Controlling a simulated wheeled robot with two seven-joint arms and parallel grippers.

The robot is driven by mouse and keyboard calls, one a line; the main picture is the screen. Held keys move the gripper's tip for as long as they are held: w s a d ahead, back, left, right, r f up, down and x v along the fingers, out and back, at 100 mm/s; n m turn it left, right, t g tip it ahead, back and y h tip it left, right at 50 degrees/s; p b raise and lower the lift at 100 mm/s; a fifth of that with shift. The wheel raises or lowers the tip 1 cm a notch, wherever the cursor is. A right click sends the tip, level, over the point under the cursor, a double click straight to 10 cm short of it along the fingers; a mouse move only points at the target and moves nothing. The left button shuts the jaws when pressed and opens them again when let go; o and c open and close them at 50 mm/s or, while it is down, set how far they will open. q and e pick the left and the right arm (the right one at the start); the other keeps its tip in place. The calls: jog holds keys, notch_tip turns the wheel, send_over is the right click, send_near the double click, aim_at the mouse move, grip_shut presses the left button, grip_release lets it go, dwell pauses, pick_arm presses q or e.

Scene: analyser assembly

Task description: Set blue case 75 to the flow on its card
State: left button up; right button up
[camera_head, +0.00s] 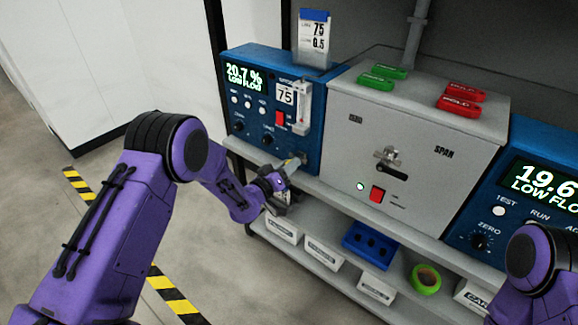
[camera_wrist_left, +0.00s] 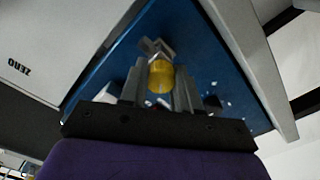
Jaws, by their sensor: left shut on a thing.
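Blue case 75 (camera_head: 250,113) stands at the left end of the bench, with a 75 label (camera_head: 285,95) on its front. Its display (camera_head: 244,74) reads 20.7 % LOW FLOW. A clear flow tube (camera_head: 303,108) is upright beside the label; its float level is too small to read. The card (camera_head: 314,36) above the case shows 75 and what looks like 0.5. My left gripper (camera_head: 290,167) is at the lower right of the case's front. In the left wrist view its fingers (camera_wrist_left: 160,88) are shut on a yellow knob (camera_wrist_left: 161,76). My right gripper is out of view.
A grey box (camera_head: 415,130) marked ZERO and SPAN stands right of the case, with green and red tags on top. Another blue case (camera_head: 530,190) reads 19.6 LOW FLOW. A lower shelf holds white boxes, a blue holder (camera_head: 371,243) and green tape (camera_head: 425,278).

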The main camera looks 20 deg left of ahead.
pick_arm(q)
jog(key=shift+f+n, duration=0.1)
jog(key=shift+n, duration=2.2)
jog(key=o, duration=1.1)
jog(key=shift+c, duration=0.2)
jog(key=b+v, duration=0.1)
jog(key=v, duration=0.9)
jog(key=shift+s+b, duration=0.3)
jog(key=shift+b, duration=0.1)
jog(key=shift+a, duration=0.15)
